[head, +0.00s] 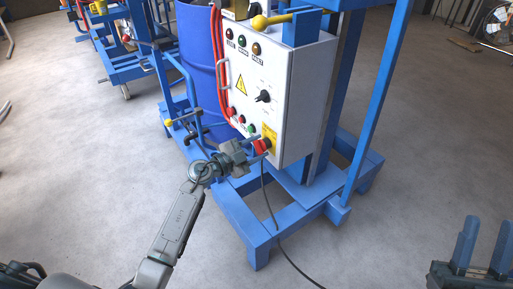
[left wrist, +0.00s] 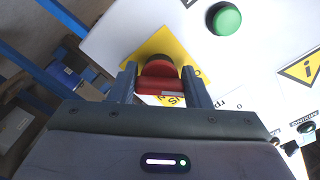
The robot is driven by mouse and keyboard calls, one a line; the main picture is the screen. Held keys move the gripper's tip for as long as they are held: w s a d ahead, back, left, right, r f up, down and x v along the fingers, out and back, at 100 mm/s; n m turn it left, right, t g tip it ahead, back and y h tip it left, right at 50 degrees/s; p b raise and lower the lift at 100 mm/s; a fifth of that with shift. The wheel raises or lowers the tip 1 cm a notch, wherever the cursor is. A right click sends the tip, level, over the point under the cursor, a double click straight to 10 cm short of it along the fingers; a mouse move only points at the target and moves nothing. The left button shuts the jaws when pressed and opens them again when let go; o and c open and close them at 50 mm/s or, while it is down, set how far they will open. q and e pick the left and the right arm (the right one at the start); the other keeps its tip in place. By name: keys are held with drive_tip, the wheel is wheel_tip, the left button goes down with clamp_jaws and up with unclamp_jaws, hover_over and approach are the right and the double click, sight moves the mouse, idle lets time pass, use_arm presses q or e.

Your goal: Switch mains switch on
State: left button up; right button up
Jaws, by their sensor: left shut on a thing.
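The mains switch is a red rotary knob (head: 264,145) on a yellow plate (head: 270,134) at the lower right of the white control box (head: 285,85). My left gripper (head: 260,148) reaches it from the lower left in the head view. In the left wrist view the red knob (left wrist: 160,78) sits between the two fingers, which are shut on its sides. The fingers hide part of the plate and its lettering. My right gripper (head: 489,224) is at the lower right of the head view, its fingers apart and empty, far from the box.
Above the switch are a green button (left wrist: 224,18), a black selector (head: 264,96) and several indicator lamps. A blue drum (head: 197,45) stands behind the box. The blue frame (head: 240,215) has low floor beams, and a black cable (head: 268,205) hangs down.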

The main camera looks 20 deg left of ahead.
use_arm(q)
drive_tip(key=shift+r+m+p, duration=0.15)
drive_tip(key=shift+m+p, duration=0.65)
drive_tip(key=shift+m, duration=0.1)
drive_tip(key=shift+m+p, duration=0.45)
drive_tip(key=shift+m, duration=0.25)
drive_tip(key=m+p, duration=0.1)
drive_tip(key=m, duration=0.4)
drive_tip(key=shift+p, duration=0.3)
drive_tip(key=shift+m, duration=1.1)
use_arm(e)
wheel_tip(320, 180, down, 22)
drive_tip(key=m+g+h, duration=0.3)
drive_tip(key=g, duration=1.2)
use_arm(q)
drive_tip(key=shift+m, duration=1.3)
drive_tip(key=m+b, duration=0.1)
drive_tip(key=m, duration=0.2)
drive_tip(key=shift+r+m, duration=0.1)
drive_tip(key=shift+m, duration=0.9)
use_arm(e)
drive_tip(key=w+r+t, duration=0.3)
drive_tip(key=r+t, duration=0.1)
drive_tip(key=r, duration=0.2)
drive_tip(key=shift+w+r+t, duration=0.25)
drive_tip(key=shift+r+t, duration=0.05)
drive_tip(key=shift+r, duration=0.1)
